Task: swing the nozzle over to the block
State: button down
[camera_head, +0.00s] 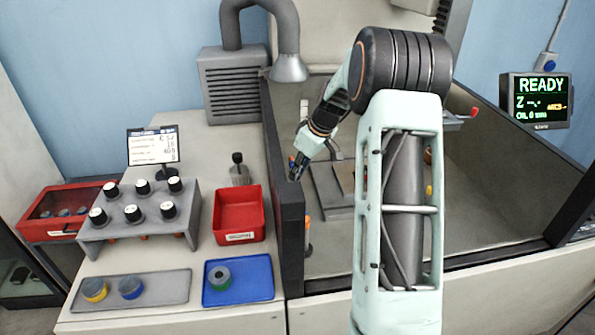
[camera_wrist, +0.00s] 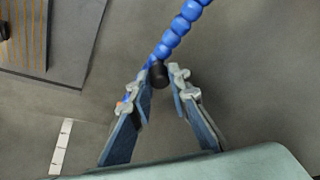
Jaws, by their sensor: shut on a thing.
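The nozzle is a blue segmented hose with a black tip (camera_wrist: 179,27) in the wrist view. It comes down from the top edge, and its black end is between my fingertips. My gripper (camera_wrist: 163,78) is shut on it near that end. In the head view my gripper (camera_head: 297,168) is beside the dark tank wall; the nozzle cannot be made out clearly there. A grey slab with orange stripes (camera_wrist: 62,35) lies at the upper left of the wrist view, apart from the gripper. I cannot tell whether it is the block. My arm covers part of the tank.
The dark tank wall (camera_head: 291,225) stands close left of my gripper. A grey stepped plate (camera_head: 334,212) lies on the tank floor. A screen (camera_head: 537,101) reads READY.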

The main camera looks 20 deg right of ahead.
jog(key=s+d+m+t+h+b, duration=0.1)
jog(key=s+d+m+h+b, duration=0.2)
jog(key=s+d+m+b, duration=0.2)
jog(key=shift+s+d+m+b, duration=0.45)
jog(key=shift+d+m, duration=1.15)
jog(key=shift+d, duration=0.3)
jog(key=c, duration=1.8)
grip_release()
jog(key=shift+s, duration=0.1)
jog(key=shift+r, duration=0.1)
jog(key=v, duration=1.2)
